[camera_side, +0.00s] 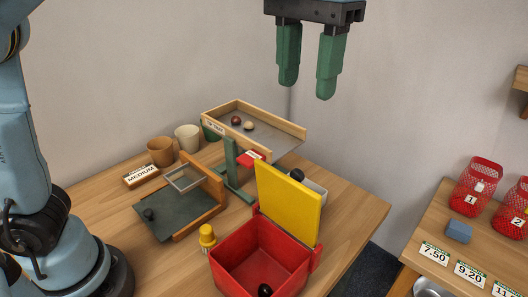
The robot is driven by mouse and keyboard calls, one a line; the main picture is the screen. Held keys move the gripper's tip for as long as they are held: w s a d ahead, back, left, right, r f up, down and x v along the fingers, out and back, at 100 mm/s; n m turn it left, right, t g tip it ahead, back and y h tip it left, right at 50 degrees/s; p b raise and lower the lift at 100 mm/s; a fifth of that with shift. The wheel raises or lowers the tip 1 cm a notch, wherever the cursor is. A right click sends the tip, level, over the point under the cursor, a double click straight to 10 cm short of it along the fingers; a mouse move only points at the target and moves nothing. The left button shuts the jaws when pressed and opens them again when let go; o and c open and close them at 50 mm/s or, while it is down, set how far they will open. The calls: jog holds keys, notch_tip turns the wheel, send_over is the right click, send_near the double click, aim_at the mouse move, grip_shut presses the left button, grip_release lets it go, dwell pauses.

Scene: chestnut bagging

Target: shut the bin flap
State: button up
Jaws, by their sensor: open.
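The bin (235,262) is a red open-topped box at the front middle of the table. Its yellow flap (290,205) stands raised at the back edge of the bin, nearly upright. A dark round object (264,290) lies inside the bin. My gripper (307,90) hangs high above the table, up and to the right of the flap in the picture. Its two green fingers are apart with nothing between them. It does not touch the flap.
A wooden tray (290,128) on a green stand holds two chestnuts behind the bin. Two cups (161,151) stand behind. A side table (470,245) carries red nets.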

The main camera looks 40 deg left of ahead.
aim_at(298, 170)
jog(key=shift+f, duration=7.05)
jog(key=shift+c, duration=0.3)
grip_shut()
